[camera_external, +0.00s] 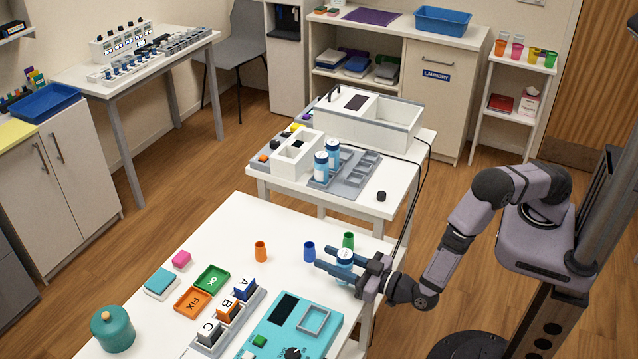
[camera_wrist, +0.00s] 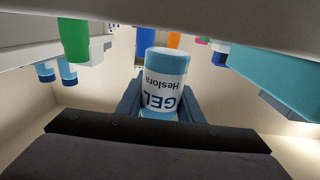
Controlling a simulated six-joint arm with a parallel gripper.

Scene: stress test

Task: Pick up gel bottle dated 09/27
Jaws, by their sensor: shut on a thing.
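A gel bottle (camera_external: 344,268), white with a blue top, stands between the fingers of my gripper (camera_external: 338,271) at the right edge of the front white table. My gripper is shut on it. In the wrist view the gel bottle (camera_wrist: 165,88) appears upside down between the fingers (camera_wrist: 160,98), with "GEL" and "Heslora" on its label. No date is readable. I cannot tell whether its base touches the table. Two similar blue-and-white bottles, a front one (camera_external: 321,166) and a rear one (camera_external: 332,150), stand on a grey tray (camera_external: 350,190) on the table behind.
A green cup (camera_external: 348,240), a blue cup (camera_external: 309,252) and an orange cup (camera_external: 260,251) stand close by. A teal device (camera_external: 285,325) with a dial lies in front. Lettered bins (camera_external: 227,306) and OK (camera_external: 212,278) and FIX (camera_external: 193,302) trays lie left. A black cable hangs behind.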

